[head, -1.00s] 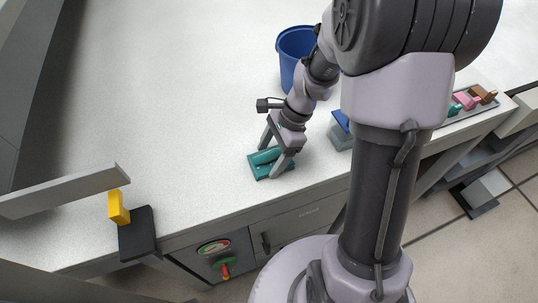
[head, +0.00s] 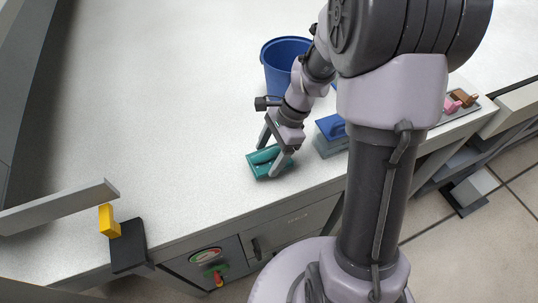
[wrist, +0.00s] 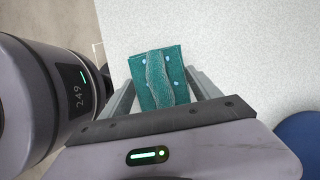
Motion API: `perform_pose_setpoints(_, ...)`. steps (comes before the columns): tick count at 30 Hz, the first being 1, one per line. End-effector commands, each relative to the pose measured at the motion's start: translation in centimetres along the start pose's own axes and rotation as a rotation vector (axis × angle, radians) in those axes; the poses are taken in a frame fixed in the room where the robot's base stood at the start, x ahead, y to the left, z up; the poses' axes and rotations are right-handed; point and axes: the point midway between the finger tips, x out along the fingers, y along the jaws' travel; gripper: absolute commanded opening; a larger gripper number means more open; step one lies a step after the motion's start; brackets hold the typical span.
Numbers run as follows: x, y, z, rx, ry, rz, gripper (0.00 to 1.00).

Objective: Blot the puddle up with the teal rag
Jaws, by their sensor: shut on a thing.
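The teal rag (head: 256,171) is a folded rectangular cloth with a raised ridge along its middle. My gripper (head: 274,164) points down at the pale counter and its two fingers are shut on the ridge. In the wrist view the rag (wrist: 172,96) shows between the fingers with several pale blue spots on it. The rag is at or just above the counter top; I cannot tell if it touches. No puddle can be made out on the counter in either view.
A blue bucket (head: 282,66) stands behind my gripper. A blue-topped grey block (head: 330,143) sits close on the right. A tray with pink and brown pieces (head: 458,112) lies farther right. A yellow block (head: 109,222) is at the left front edge. The counter's left middle is clear.

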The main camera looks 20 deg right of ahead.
Motion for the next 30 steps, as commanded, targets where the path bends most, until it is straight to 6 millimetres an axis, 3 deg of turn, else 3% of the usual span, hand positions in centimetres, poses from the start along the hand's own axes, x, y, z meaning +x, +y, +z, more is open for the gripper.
perform_pose_setpoints(21, -4.3, -0.4, 1.5, -0.005, 0.0, 0.002, 0.26)
perform_pose_setpoints(30, -4.7, -0.5, 1.7, -0.006, 0.0, 0.002, 0.26)
